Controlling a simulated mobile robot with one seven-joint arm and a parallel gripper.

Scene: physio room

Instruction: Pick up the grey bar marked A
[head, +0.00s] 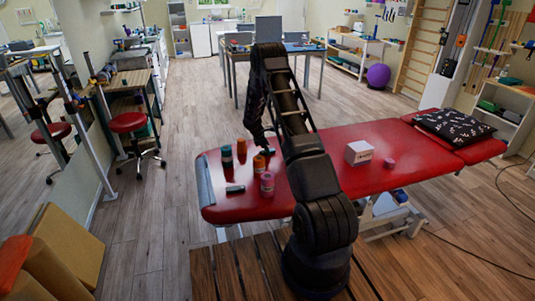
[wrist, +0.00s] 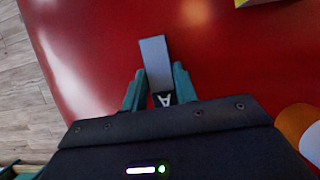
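In the wrist view the grey bar (wrist: 153,52) has a pale grey face and a dark end with a white letter A, seen upside down. It lies along the gap between the two teal fingers of my gripper (wrist: 160,78), its far end reaching out past the fingertips. The fingers look very close to the bar's sides, but I cannot tell whether they press on it. In the head view my gripper (head: 268,150) is low over the left part of the red treatment table (head: 330,140). The bar's letter cannot be read there.
A dark bar-like object (head: 235,189) lies near the table's left end. A green-and-dark roll (head: 227,157), an orange roll (head: 259,164) and a pink roll (head: 267,184) stand nearby. A white box (head: 359,152) and a patterned pillow (head: 455,125) are to the right.

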